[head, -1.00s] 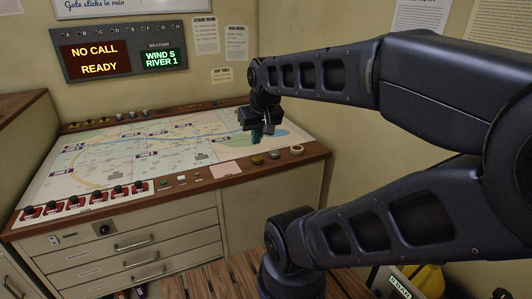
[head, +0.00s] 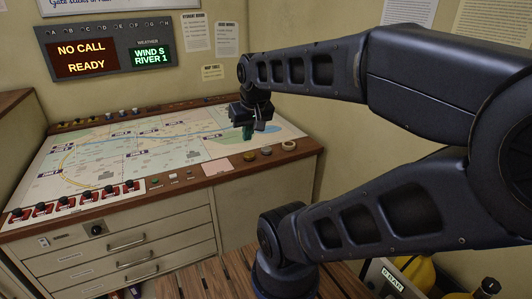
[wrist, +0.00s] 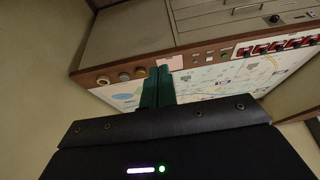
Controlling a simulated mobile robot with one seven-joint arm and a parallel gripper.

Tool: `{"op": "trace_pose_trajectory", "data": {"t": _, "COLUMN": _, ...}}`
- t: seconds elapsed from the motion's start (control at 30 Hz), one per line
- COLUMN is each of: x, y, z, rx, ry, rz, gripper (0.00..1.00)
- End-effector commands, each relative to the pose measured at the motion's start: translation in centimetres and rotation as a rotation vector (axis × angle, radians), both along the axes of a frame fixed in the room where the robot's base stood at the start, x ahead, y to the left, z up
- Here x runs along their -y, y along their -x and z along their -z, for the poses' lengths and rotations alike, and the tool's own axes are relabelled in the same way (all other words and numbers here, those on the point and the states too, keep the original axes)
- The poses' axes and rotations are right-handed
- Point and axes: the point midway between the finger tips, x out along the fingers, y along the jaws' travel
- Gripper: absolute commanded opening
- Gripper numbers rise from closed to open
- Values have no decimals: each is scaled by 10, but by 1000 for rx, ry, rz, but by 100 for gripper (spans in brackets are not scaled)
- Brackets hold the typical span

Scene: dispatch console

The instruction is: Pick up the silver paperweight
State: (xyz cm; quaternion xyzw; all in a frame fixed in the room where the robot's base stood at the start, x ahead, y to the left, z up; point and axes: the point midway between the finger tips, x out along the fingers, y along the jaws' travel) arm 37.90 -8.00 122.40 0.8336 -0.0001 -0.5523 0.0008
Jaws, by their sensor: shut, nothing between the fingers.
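Three small round things sit in a row on the wooden front ledge of the console, at its right end. The middle one looks grey and is probably the silver paperweight (head: 266,151); its colour is hard to tell at this size. It also shows in the wrist view (wrist: 125,76), left of the fingers. My gripper (head: 248,133) points down above the right part of the map, a little behind the row. Its green fingers (wrist: 158,78) are shut together and hold nothing.
A brownish-gold round piece (head: 248,157) lies left of the grey one, and a pale ring (head: 289,146) lies right of it. A pink note (head: 216,167) and small buttons are further left on the ledge. The map top (head: 130,160) is mostly flat and clear.

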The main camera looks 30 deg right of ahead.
Motion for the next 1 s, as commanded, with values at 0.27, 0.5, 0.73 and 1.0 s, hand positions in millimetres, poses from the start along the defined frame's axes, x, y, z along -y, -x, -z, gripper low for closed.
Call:
{"op": "trace_pose_trajectory", "data": {"t": 0.27, "x": 0, "y": 0, "z": 0, "rx": 0, "ry": 0, "rz": 0, "gripper": 16}}
{"op": "trace_pose_trajectory", "data": {"t": 0.5, "x": 0, "y": 0, "z": 0, "rx": 0, "ry": 0, "rz": 0, "gripper": 63}}
{"op": "trace_pose_trajectory", "data": {"t": 0.73, "x": 0, "y": 0, "z": 0, "rx": 0, "ry": 0, "rz": 0, "gripper": 79}}
{"op": "trace_pose_trajectory", "data": {"t": 1.0, "x": 4, "y": -11, "z": -1, "rx": -8, "ry": 43, "rz": -38, "gripper": 79}}
